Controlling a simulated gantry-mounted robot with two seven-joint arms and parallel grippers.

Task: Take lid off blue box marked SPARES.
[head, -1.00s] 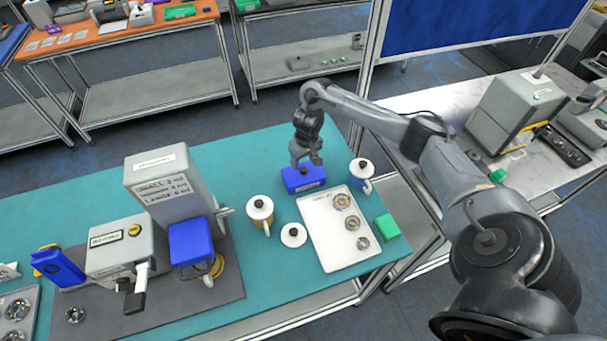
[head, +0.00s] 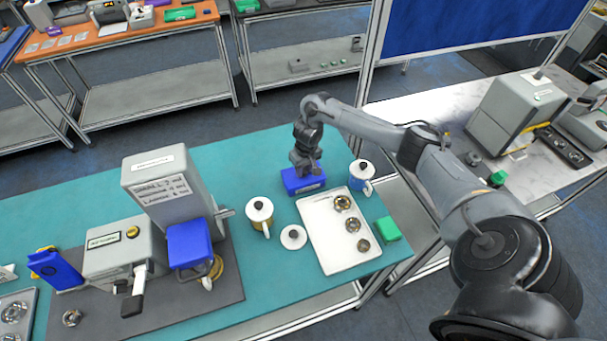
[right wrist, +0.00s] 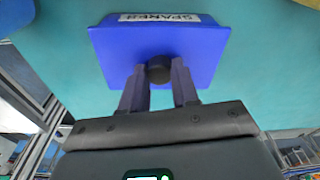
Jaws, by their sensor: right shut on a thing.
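The blue box marked SPARES (head: 303,182) sits on the teal table, left of the white tray's far end. In the right wrist view its blue lid (right wrist: 118,50) fills the upper middle, with the label along one edge and a round black knob (right wrist: 159,70) on top. My right gripper (head: 306,170) is directly above the box, pointing down. In the right wrist view the right gripper's fingers (right wrist: 159,78) are on either side of the knob, shut on it. The lid is on the box. My left gripper is not in view.
A white tray (head: 328,256) with several metal rings lies right of the box. A blue-marked mug (head: 361,183) and a yellow-marked mug (head: 260,222) stand nearby. Grey machines stand at left.

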